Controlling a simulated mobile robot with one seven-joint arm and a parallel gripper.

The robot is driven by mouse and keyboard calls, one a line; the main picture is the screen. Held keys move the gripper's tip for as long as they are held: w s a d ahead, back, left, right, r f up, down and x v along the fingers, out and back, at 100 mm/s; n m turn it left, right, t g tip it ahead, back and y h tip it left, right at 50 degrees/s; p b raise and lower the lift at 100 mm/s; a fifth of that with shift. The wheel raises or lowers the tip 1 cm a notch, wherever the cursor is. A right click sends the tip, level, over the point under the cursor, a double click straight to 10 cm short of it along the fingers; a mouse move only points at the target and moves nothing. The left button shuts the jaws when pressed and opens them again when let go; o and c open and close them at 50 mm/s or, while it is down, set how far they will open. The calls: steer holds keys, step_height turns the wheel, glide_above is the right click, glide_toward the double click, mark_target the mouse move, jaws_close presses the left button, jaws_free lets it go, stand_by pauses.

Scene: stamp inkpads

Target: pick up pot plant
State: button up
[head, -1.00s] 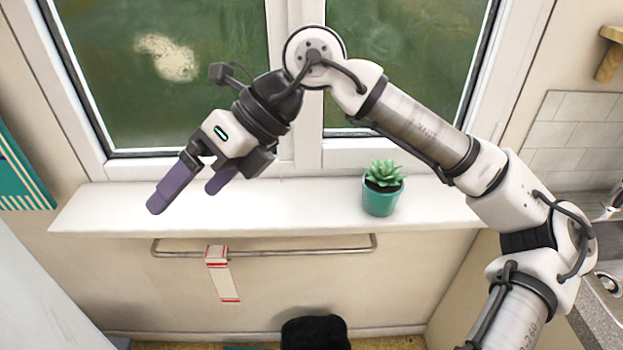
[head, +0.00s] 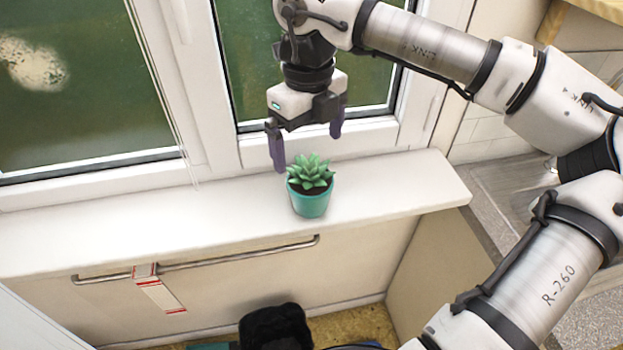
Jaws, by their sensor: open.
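The pot plant (head: 311,202) is a green succulent in a teal pot. It stands upright on the white windowsill (head: 130,230), toward the sill's right part. My gripper (head: 307,152) points down, with its purple fingers spread apart and nothing between them. In the picture the fingertips are just above and around the top of the plant, the left one close to the leaves' upper left. I cannot tell whether the fingers touch the leaves or how far behind or above them they are.
The window frame (head: 205,110) and glass rise close behind my gripper. A metal rail (head: 230,250) with a red-and-white cloth (head: 158,288) runs below the sill. A black object (head: 275,328) is on the floor. The sill's left part is clear.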

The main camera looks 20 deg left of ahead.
mark_target(309, 163)
step_height(309, 163, down, 4)
steer(key=shift+f+p, duration=0.25)
steer(key=shift+p, duration=0.05)
steer(key=shift+s+d+f+p, duration=0.1)
steer(key=shift+f+p, duration=0.5)
steer(key=shift+f, duration=0.75)
steer(key=shift+s+d+f+p, duration=0.1)
steer(key=shift+f+p, duration=0.45)
steer(key=shift+f, duration=0.75)
steer(key=shift+r, duration=0.1)
steer(key=c, duration=1.3)
